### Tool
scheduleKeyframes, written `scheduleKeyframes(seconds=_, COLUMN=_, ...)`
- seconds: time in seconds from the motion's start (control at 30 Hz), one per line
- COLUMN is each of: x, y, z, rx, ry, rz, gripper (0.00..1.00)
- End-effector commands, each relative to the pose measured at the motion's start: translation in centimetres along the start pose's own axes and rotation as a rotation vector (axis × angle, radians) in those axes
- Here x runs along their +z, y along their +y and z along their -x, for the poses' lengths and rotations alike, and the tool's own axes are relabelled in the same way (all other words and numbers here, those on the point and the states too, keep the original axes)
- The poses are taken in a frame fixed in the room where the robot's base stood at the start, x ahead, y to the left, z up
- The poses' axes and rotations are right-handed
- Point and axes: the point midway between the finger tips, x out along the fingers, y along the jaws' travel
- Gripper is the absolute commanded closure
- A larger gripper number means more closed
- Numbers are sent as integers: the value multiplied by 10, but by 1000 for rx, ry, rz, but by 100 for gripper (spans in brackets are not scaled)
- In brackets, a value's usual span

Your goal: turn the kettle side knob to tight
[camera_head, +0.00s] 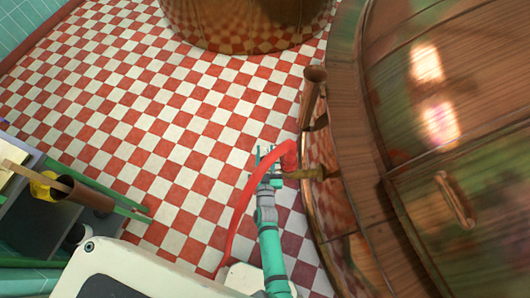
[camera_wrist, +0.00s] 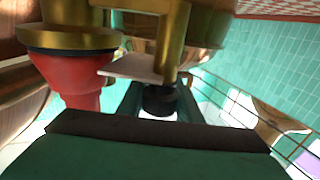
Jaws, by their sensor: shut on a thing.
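The large copper kettle (camera_head: 343,130) fills the right of the head view, with a lidded wooden-looking top. A short brass stem (camera_head: 310,173) sticks out of its side toward my gripper (camera_head: 270,165). In the wrist view this brass stem (camera_wrist: 172,45) ends in a dark round knob (camera_wrist: 160,100) between my teal fingers. My gripper is shut on the knob; the fingers and wrist hide part of it. The knob's turn angle cannot be told. A pale flat plate (camera_wrist: 133,67) sits beside the stem.
A red hose (camera_head: 242,200) joins the kettle right beside my gripper; its red fitting (camera_wrist: 75,80) is close on the left in the wrist view. An upright copper pipe (camera_head: 312,92) stands just beyond. Another kettle (camera_head: 245,30) is farther off. Checkered floor (camera_head: 130,110) lies open leftward.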

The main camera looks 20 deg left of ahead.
Motion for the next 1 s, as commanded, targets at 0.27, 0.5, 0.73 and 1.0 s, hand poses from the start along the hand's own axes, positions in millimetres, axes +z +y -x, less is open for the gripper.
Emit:
scheduleKeyframes(seconds=0.27, x=4, y=1, z=3, rx=51, ry=-8, rz=-2, gripper=90)
scheduleKeyframes(seconds=0.5, x=5, y=1, z=3, rx=94, ry=-9, rz=-3, gripper=90)
scheduleKeyframes(seconds=0.73, x=4, y=3, z=2, rx=139, ry=-8, rz=-3, gripper=90)
scheduleKeyframes(seconds=1.0, x=3, y=4, z=2, rx=194, ry=-6, rz=-1, gripper=90)
